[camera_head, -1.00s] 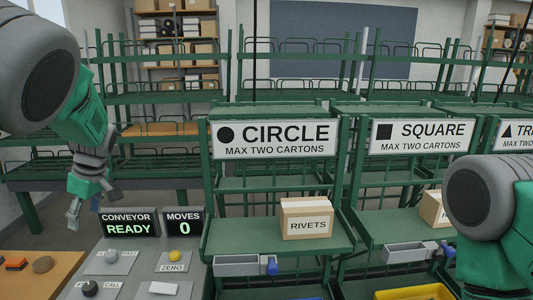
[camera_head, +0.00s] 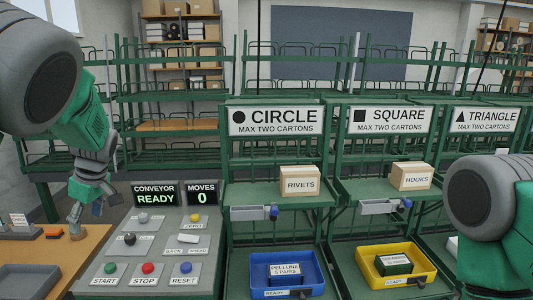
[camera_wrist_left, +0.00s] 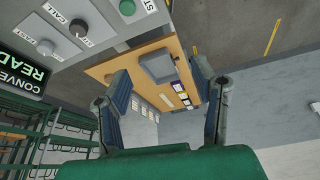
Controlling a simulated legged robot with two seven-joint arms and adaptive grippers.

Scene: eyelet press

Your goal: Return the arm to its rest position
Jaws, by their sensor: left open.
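My left gripper (camera_head: 86,218) hangs from the left arm at the left, above the wooden table edge and to the left of the control panel. In the left wrist view my left gripper (camera_wrist_left: 165,100) shows its two fingers wide apart with nothing between them. The wooden table (camera_wrist_left: 110,68) lies beyond the fingers. My right arm shows at the right edge of the head view, and its gripper is out of view.
The control panel (camera_head: 192,222) has several buttons and knobs, with a CONVEYOR READY display (camera_head: 155,194) and a MOVES 0 display (camera_head: 203,194). Racks hold a RIVETS carton (camera_head: 299,181) and a HOOKS carton (camera_head: 411,177). Below are a blue tray (camera_head: 256,272) and a yellow tray (camera_head: 428,262).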

